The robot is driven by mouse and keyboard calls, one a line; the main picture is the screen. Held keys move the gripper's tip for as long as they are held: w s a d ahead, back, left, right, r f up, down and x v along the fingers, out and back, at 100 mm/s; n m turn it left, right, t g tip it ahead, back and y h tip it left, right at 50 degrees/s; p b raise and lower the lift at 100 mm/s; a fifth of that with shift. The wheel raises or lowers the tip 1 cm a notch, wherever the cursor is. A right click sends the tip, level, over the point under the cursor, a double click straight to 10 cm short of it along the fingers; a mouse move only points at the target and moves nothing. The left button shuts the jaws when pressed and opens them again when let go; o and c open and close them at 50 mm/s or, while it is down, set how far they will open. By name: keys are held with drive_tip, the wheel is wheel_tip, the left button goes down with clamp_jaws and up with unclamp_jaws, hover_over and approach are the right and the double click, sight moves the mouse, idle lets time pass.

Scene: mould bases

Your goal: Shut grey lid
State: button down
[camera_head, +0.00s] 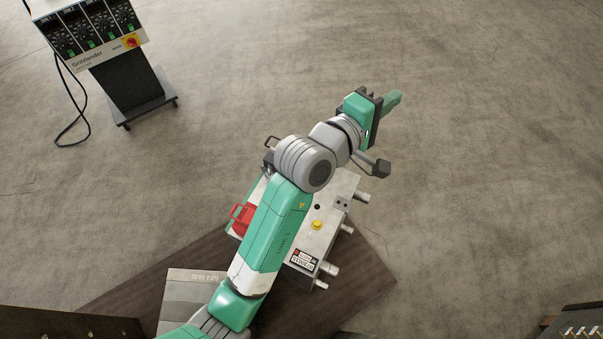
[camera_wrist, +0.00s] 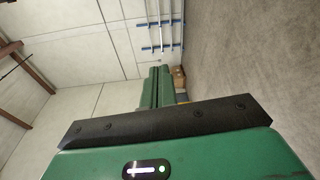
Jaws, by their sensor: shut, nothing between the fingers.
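A pale grey mould base (camera_head: 333,222) lies on a dark brown surface, with a red handle (camera_head: 241,217) at its left side, a yellow knob (camera_head: 317,225) on top and silver round pins along its right side. My arm covers much of it. A flat grey plate (camera_head: 185,300) with markings lies at the lower left, partly behind my arm. I cannot tell which part is the grey lid or whether it is open. My gripper (camera_head: 394,102) is beyond the base, up and to the right, clear of it. Its fingers, also in the wrist view (camera_wrist: 155,82), are shut and empty.
A control cabinet (camera_head: 105,45) on a wheeled stand with a loose black cable is at the upper left. A dark edge with small parts (camera_head: 580,329) shows at the lower right. Concrete floor is open around my gripper. The wrist view shows wall panels and a brown box (camera_wrist: 179,78).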

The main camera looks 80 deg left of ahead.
drive_tip(key=s+a+f+n+g+y+b, duration=0.15)
drive_tip(key=s+a+f+n+b, duration=0.25)
drive_tip(key=s+f+n, duration=0.7)
drive_tip(key=s+a+f+n+g+b, duration=0.35)
drive_tip(key=s+f, duration=0.35)
drive_tip(key=f, duration=1)
drive_tip(key=s+a+f+n+g+b, duration=0.25)
drive_tip(key=s+f+n+b, duration=0.4)
drive_tip(key=f, duration=0.75)
drive_tip(key=w+a+f+b, duration=0.2)
drive_tip(key=w+a+f, duration=0.1)
drive_tip(key=a, duration=0.5)
drive_tip(key=shift+a+f+b, duration=0.15)
drive_tip(key=shift+f+b, duration=0.15)
drive_tip(key=shift+b, duration=0.05)
drive_tip(key=shift+t, duration=0.25)
